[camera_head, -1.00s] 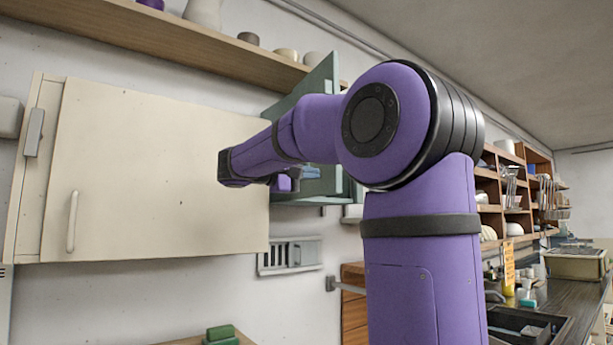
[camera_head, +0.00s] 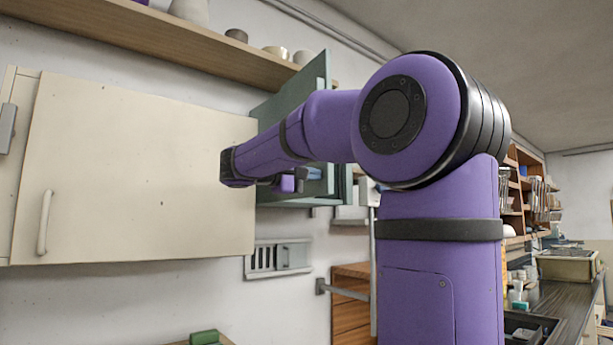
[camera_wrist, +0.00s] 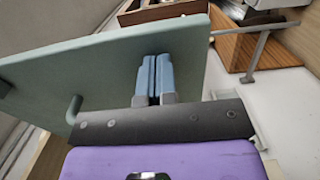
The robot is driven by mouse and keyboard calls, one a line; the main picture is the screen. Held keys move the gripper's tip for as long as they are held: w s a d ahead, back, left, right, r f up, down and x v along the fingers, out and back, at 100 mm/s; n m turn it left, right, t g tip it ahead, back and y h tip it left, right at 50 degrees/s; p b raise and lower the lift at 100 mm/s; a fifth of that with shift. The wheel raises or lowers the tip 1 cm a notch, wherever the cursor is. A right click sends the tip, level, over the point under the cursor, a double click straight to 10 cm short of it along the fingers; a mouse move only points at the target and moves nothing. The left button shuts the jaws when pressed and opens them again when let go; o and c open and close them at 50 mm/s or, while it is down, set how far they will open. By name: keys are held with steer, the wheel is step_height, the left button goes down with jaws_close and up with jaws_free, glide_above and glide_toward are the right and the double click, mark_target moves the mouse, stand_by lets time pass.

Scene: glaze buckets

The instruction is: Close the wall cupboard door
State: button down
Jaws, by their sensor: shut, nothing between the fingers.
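A green wall cupboard door (camera_head: 292,98) stands open, swung out from the wall behind my arm. In the wrist view the green door (camera_wrist: 115,75) spans the left and middle, with its bar handle (camera_wrist: 73,108) near the lower edge. My gripper (camera_head: 318,173) is at the lower part of this door, partly hidden by my wrist. Its two blue fingers (camera_wrist: 155,68) are together and empty, in front of the door's face and to the right of the handle. I cannot tell whether they touch the door.
A cream cupboard front (camera_head: 130,170) with a handle (camera_head: 45,222) fills the left, close to my wrist. A wooden shelf (camera_head: 130,38) with pots runs above. A vented wall panel (camera_head: 278,259) and a wooden box (camera_head: 350,300) are below. A counter (camera_head: 570,300) lies at right.

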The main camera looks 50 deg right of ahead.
steer(key=s+d+n+t, duration=0.3)
steer(key=d+n+t, duration=0.6)
steer(key=d+t, duration=0.6)
steer(key=w+d+n+t+y, duration=0.2)
steer(key=w+d, duration=0.2)
steer(key=d, duration=0.1)
steer(key=w+d+n+t+y, duration=0.2)
steer(key=w+d, duration=0.2)
steer(key=d, duration=0.2)
steer(key=w+d+n+t+y, duration=0.2)
steer(key=w+d, duration=0.2)
steer(key=d, duration=0.2)
steer(key=shift+y, duration=0.3)
steer(key=shift+w+d, duration=0.3)
steer(key=shift+w, duration=0.35)
steer(key=shift+w+r, duration=0.1)
steer(key=shift+w, duration=0.15)
